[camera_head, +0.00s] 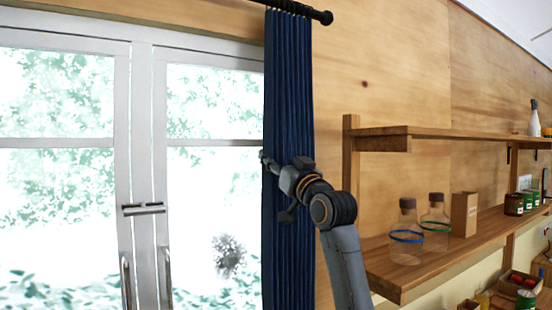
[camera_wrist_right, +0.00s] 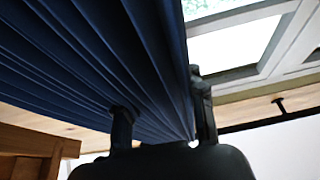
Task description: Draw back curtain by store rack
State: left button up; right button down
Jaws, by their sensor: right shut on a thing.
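The dark blue curtain (camera_head: 287,90) hangs in a narrow gathered bundle from a black rod (camera_head: 300,10), at the right edge of the glazed door. My right gripper (camera_head: 272,186) reaches in from the lower right and is shut on the curtain's left part at mid height. In the right wrist view the curtain's folds (camera_wrist_right: 90,60) fill the upper left and run between the two fingers (camera_wrist_right: 163,120). The wooden store rack (camera_head: 400,280) stands on the wall just right of the curtain. My left gripper is not in view.
The white double door (camera_head: 140,100) with handles is uncovered on the left. Two corked bottles (camera_head: 407,240) and a brown box (camera_head: 464,214) stand on the lower shelf, close to my right arm. A white bottle (camera_head: 534,118) stands on the upper shelf.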

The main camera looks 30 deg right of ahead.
jog(key=shift+w+a+f, duration=0.1)
jog(key=shift+w+f, duration=0.05)
jog(key=shift+f, duration=0.1)
jog(key=c, duration=1)
grip_release()
jog(key=shift+o, duration=1.2)
jog(key=shift+w, duration=0.25)
jog(key=shift+s+f, duration=0.1)
jog(key=shift+s, duration=0.35)
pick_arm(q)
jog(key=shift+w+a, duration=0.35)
pick_arm(e)
jog(key=v, duration=1)
jog(key=shift+s+f, duration=0.3)
jog(key=shift+f, duration=0.05)
jog(key=shift+f, duration=0.1)
